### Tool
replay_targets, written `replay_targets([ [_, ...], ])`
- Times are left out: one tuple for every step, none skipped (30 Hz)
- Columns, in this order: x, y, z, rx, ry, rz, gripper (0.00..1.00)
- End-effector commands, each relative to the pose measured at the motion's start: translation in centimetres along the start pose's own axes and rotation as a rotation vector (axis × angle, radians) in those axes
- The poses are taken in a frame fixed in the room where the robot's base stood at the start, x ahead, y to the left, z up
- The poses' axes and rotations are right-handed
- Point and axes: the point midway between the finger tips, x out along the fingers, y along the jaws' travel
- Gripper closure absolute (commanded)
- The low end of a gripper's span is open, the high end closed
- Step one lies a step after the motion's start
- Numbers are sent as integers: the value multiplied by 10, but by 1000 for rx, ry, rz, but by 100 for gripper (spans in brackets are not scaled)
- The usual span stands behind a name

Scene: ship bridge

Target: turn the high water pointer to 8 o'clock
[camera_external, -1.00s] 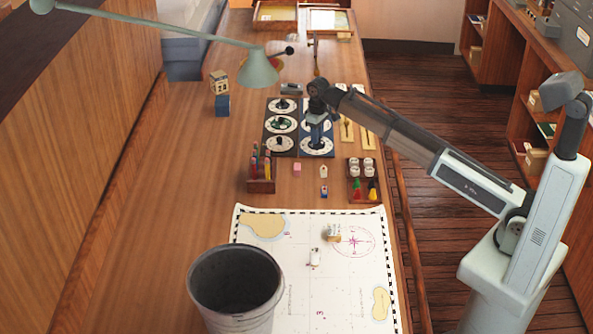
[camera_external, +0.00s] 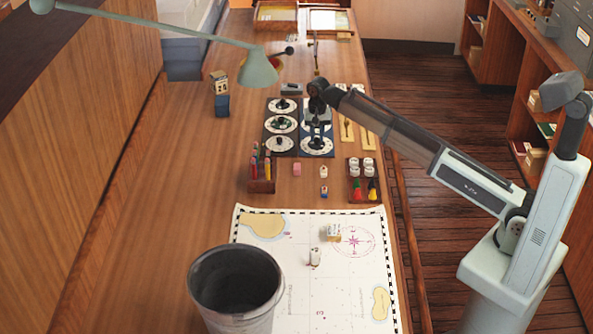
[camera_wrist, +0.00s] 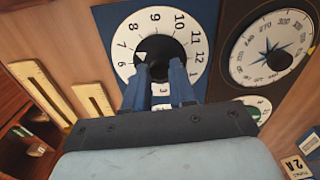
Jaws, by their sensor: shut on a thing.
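The high water dial is a white clock face on a blue board (camera_wrist: 207,15), and I see its numbers 6 to 12 and 1 in the wrist view. Its pointer is a round black knob with a white triangle (camera_wrist: 141,57), which faces the left side, around 6 and 7. My gripper (camera_wrist: 161,75) is shut on the knob, its blue fingers covering the lower part of the face. In the external view, my gripper (camera_external: 317,138) is over the nearest dial (camera_external: 326,150) of the blue board. No label is readable, so I take this dial from its clock numbers.
A dark board (camera_external: 269,125) with more dials stands to the left. A pen holder (camera_external: 262,185), a small rack (camera_external: 363,192), a chart (camera_external: 270,290) and a bucket (camera_external: 236,318) are nearer the camera.

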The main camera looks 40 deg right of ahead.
Motion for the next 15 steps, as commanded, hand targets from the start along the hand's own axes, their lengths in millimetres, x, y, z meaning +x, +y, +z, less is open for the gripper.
replay_targets([
  [0, 0, 0, 43, 0, 0, 100],
  [0, 0, 0, 71, 0, 0, 100],
  [0, 0, 0, 108, 0, 0, 100],
  [0, 0, 0, 135, 0, 0, 100],
  [0, 0, 0, 162, 0, 0, 100],
  [0, 0, 0, 197, 0, 0, 100],
  [0, 0, 0, 222, 0, 0, 100],
  [0, 0, 0, 246, 0, -1, 100],
  [0, 0, 0, 278, 0, 0, 100],
  [0, 0, 0, 301, 0, 0, 100],
  [0, 0, 0, 323, 0, -1, 100],
  [0, 0, 0, 351, 0, -1, 100],
  [0, 0, 0, 369, 0, -1, 100],
  [0, 0, 0, 389, 0, -1, 100],
  [0, 0, 0, 412, 0, -1, 100],
])
